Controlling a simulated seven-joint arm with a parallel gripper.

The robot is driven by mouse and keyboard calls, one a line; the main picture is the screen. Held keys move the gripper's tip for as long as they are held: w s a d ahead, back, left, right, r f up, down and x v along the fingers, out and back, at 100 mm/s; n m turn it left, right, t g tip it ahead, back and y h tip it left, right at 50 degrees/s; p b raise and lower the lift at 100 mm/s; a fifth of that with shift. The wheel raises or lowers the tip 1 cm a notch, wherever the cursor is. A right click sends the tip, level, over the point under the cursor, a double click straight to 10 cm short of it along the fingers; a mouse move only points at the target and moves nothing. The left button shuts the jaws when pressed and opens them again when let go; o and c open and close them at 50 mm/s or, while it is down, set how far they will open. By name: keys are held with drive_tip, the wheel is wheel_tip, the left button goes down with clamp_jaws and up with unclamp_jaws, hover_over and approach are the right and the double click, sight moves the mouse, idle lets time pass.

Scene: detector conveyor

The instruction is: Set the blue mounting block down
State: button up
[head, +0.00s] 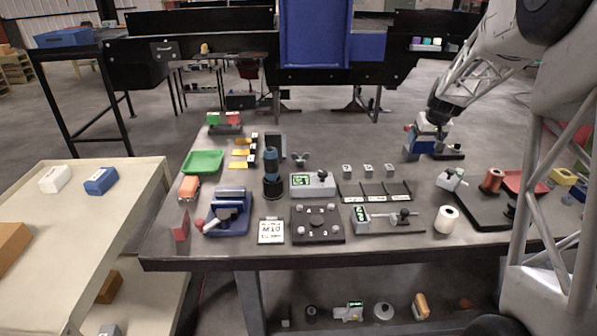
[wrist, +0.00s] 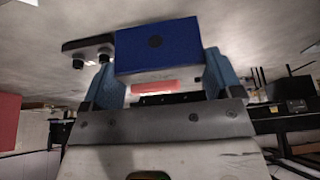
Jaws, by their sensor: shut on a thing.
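The blue mounting block (wrist: 158,46), a dark blue box with a round dark hole in its face, sits between the two blue fingers of my gripper (wrist: 160,75) in the wrist view. My gripper is shut on it. In the head view my gripper (head: 426,140) is at the back right of the grey workbench (head: 330,254), low over its top. The block is small and partly covered there, and I cannot tell whether its underside touches the bench.
A dark plate (head: 448,154) lies beside my gripper; in the wrist view a dark part with two pegs (wrist: 86,48) shows left of the block. A grey clamp-like device (head: 452,180), a copper spool (head: 492,180) and a red tray (head: 526,182) stand nearer. Small labelled cubes (head: 368,170) stand to the left.

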drive_tip(key=s+a, duration=0.4)
drive_tip(key=a, duration=1.2)
drive_tip(key=s+a, duration=0.4)
drive_tip(key=a, duration=1.1)
drive_tip(key=s+a+f, duration=0.2)
drive_tip(key=s+a, duration=1.8)
drive_tip(key=a, duration=0.3)
drive_tip(key=shift+s+a+f, duration=0.2)
drive_tip(key=shift+a+f, duration=0.2)
drive_tip(key=shift+w, duration=0.15)
drive_tip(key=w+a, duration=0.2)
drive_tip(key=w, duration=0.2)
drive_tip(key=w+a+f, duration=0.1)
drive_tip(key=w+a, duration=0.1)
drive_tip(key=w, duration=0.3)
drive_tip(key=w+a, duration=0.3)
drive_tip(key=w, duration=0.2)
drive_tip(key=shift+f, duration=0.25)
